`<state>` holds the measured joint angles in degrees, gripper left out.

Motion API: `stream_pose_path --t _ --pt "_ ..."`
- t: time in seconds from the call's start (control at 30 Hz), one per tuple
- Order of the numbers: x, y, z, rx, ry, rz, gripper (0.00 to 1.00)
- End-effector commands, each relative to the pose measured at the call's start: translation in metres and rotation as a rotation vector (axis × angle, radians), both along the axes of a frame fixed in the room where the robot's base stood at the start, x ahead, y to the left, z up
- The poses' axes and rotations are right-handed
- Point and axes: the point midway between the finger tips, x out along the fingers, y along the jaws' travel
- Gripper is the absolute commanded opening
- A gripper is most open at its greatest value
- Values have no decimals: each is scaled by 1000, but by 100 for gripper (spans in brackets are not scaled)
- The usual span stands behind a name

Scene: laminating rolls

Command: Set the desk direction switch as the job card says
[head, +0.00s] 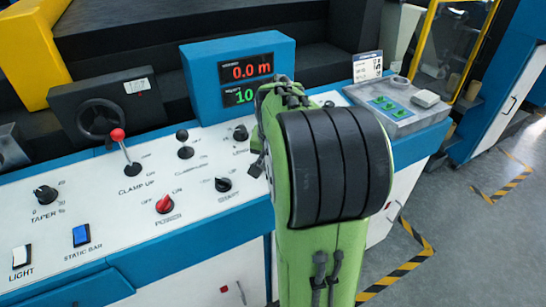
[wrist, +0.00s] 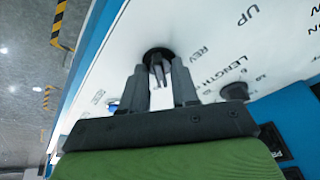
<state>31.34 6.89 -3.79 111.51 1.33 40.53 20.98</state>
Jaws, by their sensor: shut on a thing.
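The LENGTH knob (wrist: 235,92) is close beside my gripper, and also shows in the head view (head: 240,133). The display (head: 246,81) reads 0.0 m and 10.

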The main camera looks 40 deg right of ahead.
Motion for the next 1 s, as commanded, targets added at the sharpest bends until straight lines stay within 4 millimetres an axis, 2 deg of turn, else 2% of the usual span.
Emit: stream_pose_path --t 0.3,0.77,0.8,1.0 --pt "1 0 1 14 -6 -91 0" --pt "1 0 1 16 -8 -103 0" --pt "1 0 1 16 -8 -103 36" --pt "1 0 0 17 -7 -102 37"
